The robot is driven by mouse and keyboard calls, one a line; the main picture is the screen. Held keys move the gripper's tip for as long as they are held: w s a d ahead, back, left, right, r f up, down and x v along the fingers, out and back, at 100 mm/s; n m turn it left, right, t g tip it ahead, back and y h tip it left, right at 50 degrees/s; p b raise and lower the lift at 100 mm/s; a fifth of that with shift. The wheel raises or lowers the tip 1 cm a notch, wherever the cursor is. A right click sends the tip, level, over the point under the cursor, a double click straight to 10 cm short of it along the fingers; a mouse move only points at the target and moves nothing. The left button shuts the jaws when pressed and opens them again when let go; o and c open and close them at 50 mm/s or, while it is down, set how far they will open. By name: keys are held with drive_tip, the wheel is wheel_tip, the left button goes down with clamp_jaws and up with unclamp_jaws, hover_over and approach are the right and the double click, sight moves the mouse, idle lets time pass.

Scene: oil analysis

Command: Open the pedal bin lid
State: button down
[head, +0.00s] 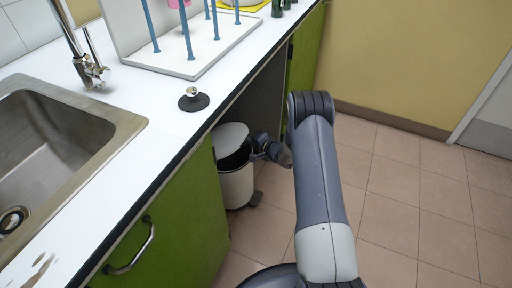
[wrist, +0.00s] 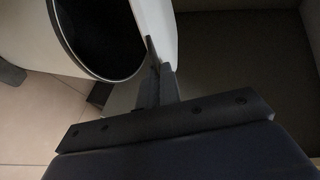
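The pedal bin (head: 237,187) is a white cylinder under the counter, beside the green cabinet. Its white lid (head: 231,137) stands raised at an angle, and the dark inside shows below it. In the wrist view the bin's dark opening (wrist: 100,35) is at upper left, with the white lid (wrist: 158,22) tilted up on its right. My gripper (head: 254,146) is at the bin's right side at lid height. In the wrist view its fingers (wrist: 154,62) are close together, with their tips between the rim and the lid. Whether they touch the lid is unclear.
The white counter (head: 150,165) with its dark edge overhangs the bin. The green cabinet door (head: 180,230) with a metal handle is in front. A sink, a rack and a small black-based object are on the counter. The tiled floor (head: 410,200) to the right is clear.

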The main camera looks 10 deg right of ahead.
drive_tip(key=shift+g+h, duration=0.4)
drive_tip(key=shift+h, duration=0.1)
drive_tip(key=a+r+p, duration=0.1)
drive_tip(key=r, duration=0.1)
drive_tip(key=w+a+r+p, duration=0.1)
drive_tip(key=r+p, duration=0.1)
drive_tip(key=w+a+r+p, duration=0.1)
drive_tip(key=r+p, duration=0.1)
drive_tip(key=r, duration=0.1)
drive_tip(key=shift+w+a+r, duration=0.1)
drive_tip(key=shift+w+a, duration=0.1)
drive_tip(key=shift+w, duration=0.05)
drive_tip(key=w+a+r+p, duration=0.4)
drive_tip(key=a+r+p, duration=0.1)
drive_tip(key=a, duration=0.1)
drive_tip(key=shift+w+a+r+p, duration=0.2)
drive_tip(key=shift+w+r+p, duration=0.1)
drive_tip(key=shift+w+r, duration=0.05)
drive_tip(key=c, duration=1.6)
unclamp_jaws()
drive_tip(key=shift+f, duration=0.1)
drive_tip(key=shift+s+d, duration=0.1)
drive_tip(key=p+v, duration=0.1)
drive_tip(key=v, duration=0.9)
drive_tip(key=shift+s+d, duration=0.2)
drive_tip(key=shift+s, duration=0.05)
